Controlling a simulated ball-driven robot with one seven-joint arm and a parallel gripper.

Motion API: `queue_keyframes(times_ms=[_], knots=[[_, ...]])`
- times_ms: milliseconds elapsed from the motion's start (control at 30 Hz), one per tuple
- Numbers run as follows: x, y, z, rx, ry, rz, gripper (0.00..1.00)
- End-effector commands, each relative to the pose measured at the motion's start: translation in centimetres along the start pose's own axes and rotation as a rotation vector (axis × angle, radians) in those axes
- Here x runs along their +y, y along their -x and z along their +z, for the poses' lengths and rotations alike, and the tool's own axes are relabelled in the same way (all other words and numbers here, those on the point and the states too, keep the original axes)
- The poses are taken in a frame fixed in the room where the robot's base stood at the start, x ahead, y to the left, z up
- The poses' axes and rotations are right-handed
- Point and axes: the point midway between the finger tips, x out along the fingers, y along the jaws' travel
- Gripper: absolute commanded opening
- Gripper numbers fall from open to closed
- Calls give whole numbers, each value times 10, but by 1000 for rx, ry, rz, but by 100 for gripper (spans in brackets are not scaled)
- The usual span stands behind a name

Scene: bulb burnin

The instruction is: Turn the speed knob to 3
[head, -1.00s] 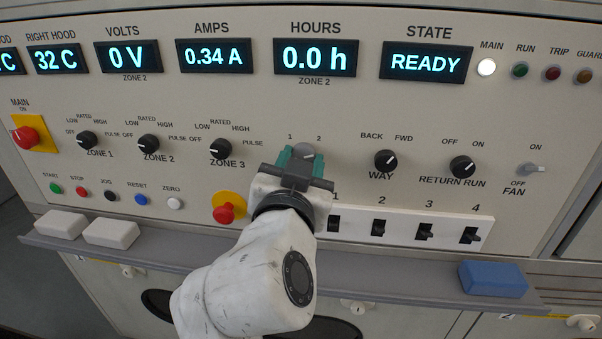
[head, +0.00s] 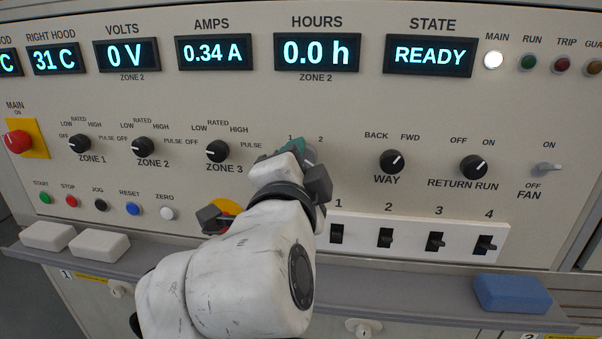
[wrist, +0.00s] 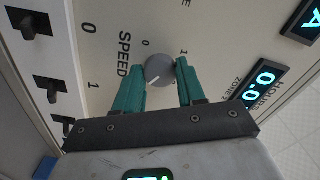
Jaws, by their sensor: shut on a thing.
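The speed knob (wrist: 159,70) is a round grey knob with a white pointer line, in the middle of the wrist view. The line points to the lower left of that picture, away from the printed 0 and 1. The 3 is not visible there. My gripper (wrist: 159,69) has its two teal fingers on either side of the knob, shut on it. In the head view my gripper (head: 300,152) is at the panel below the printed 1 and 2, and it covers most of the knob (head: 309,152).
The WAY knob (head: 392,161) is to the right and the ZONE 3 knob (head: 217,151) to the left. Numbered switches (head: 385,238) lie below right. A red button on yellow is partly hidden behind my gripper. A ledge with a blue block (head: 512,294) runs below.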

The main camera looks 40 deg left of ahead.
Motion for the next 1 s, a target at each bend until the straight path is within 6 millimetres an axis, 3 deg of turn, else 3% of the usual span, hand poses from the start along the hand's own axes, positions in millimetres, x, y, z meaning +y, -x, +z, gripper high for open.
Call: queue_keyframes(times_ms=[400, 967, 1000], knots=[[4, -1, 3, -4, -192, 9, 9], [3, 0, 3, -5, -220, 9, 9], [3, 0, 3, -5, -220, 9, 42]])
